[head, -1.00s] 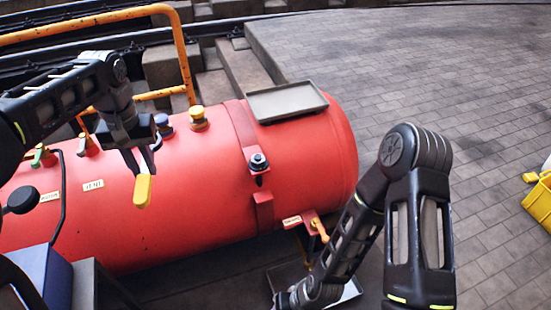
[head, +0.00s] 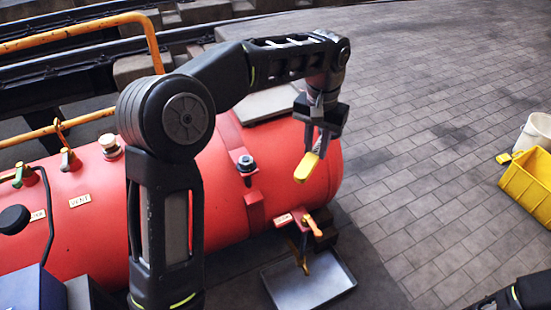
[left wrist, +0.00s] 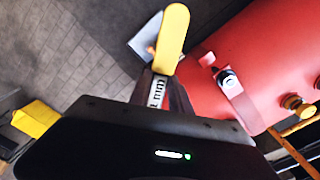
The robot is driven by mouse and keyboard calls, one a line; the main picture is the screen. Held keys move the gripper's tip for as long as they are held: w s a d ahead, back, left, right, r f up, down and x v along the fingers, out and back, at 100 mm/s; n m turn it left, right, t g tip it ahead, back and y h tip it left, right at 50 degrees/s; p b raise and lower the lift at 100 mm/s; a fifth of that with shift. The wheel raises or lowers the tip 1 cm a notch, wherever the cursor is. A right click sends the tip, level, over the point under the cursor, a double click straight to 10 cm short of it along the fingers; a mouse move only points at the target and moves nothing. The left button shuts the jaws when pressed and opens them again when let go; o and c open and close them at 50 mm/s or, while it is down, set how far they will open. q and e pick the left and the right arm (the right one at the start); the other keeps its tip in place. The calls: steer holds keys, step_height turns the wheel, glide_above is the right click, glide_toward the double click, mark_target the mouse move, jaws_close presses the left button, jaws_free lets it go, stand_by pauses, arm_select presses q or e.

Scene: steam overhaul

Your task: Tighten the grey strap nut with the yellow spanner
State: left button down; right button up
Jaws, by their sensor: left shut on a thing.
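The yellow spanner (head: 307,167) is held in my left gripper (head: 318,138), which is shut on it. Its yellow end points down and stands in the air, in front of the right end of the red tank in the head view. In the left wrist view the yellow end (left wrist: 172,38) and a grey shank with lettering stick out from the gripper. The grey strap nut (head: 246,162) sits on the strap around the tank, left of the spanner and apart from it. It also shows in the left wrist view (left wrist: 228,80). My right gripper is out of view.
The red tank (head: 215,205) carries a valve with an orange handle (head: 313,225) low at its right end. A grey drip tray (head: 325,290) lies below. A yellow crate (head: 528,185) and white bucket (head: 537,130) stand at right. The paving between is clear.

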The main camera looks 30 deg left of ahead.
arm_select(q)
steer(key=shift+w+d, duration=0.15)
steer(key=shift+d, duration=0.25)
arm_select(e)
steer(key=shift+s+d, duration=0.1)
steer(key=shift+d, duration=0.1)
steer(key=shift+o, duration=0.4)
arm_select(q)
steer(key=shift+a, duration=0.25)
arm_select(e)
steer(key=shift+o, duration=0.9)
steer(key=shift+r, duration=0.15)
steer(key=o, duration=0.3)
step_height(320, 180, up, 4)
steer(key=p, duration=0.4)
arm_select(q)
steer(key=s+a+f+n+p, duration=0.1)
steer(key=s+a+f+n, duration=0.2)
steer(key=a, duration=0.6)
steer(key=s+a+f+n+p, duration=0.2)
steer(key=s+a+f+n, duration=0.1)
steer(key=a, duration=0.5)
steer(key=shift+s+a+f, duration=0.25)
steer(key=shift+a+f, duration=0.15)
steer(key=shift+f, duration=0.4)
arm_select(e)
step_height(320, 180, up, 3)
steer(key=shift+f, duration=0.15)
